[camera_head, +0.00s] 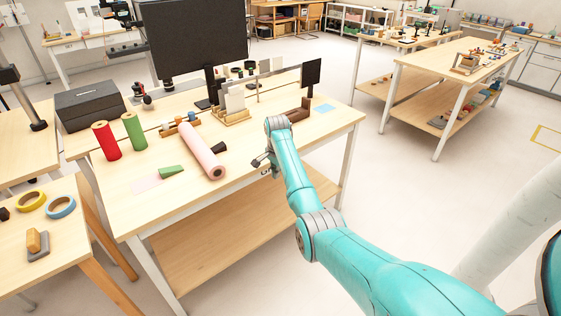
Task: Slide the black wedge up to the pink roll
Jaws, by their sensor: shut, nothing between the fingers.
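The pink roll (203,153) lies on the wooden table, its near end toward the front edge. A small dark object that looks like the black wedge (218,147) lies just right of the roll. The gap between them is too small to judge, so I cannot tell whether they touch. My gripper (258,161) is at the table's front right, to the right of the wedge and apart from it. It is shut and empty. My teal arm reaches in from the lower right.
A green wedge (171,171) and a pink sheet (147,184) lie left of the roll. A red roll (104,141) and a green roll (134,131) stand upright farther left. A wooden holder (233,116) and a brown block (298,111) stand behind. The table between wedge and gripper looks clear.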

